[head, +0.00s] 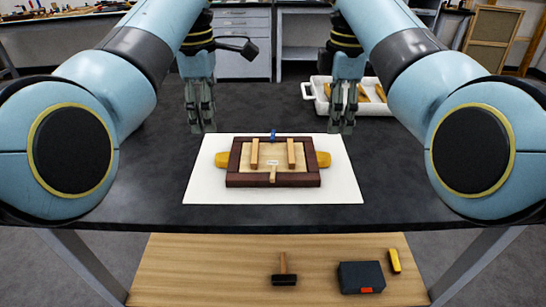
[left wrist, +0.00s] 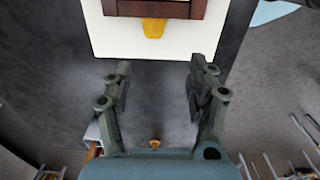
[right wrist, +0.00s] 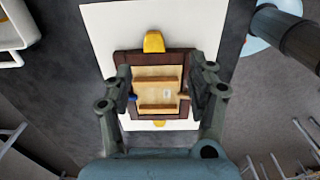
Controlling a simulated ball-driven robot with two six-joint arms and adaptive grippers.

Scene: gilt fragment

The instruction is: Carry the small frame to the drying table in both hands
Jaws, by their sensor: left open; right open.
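The small frame (head: 300,180) has a dark brown rim and a pale panel with light wooden bars. It lies flat on a white sheet (head: 342,188) on the dark table. Yellow pieces (head: 323,159) show at its left and right sides. My left gripper (head: 200,122) is open and empty, beyond the frame's far left corner; its wrist view (left wrist: 158,72) shows the rim at the top edge. My right gripper (head: 342,124) is open and empty, beyond the far right corner. In the right wrist view the frame (right wrist: 155,56) appears partly behind the fingers (right wrist: 163,75).
A white tray (head: 318,96) with wooden pieces stands at the back right. A small blue thing (head: 273,134) is at the frame's far edge. A lower shelf (head: 200,270) holds a hammer (head: 284,278), a dark box (head: 361,276) and a yellow item (head: 394,261).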

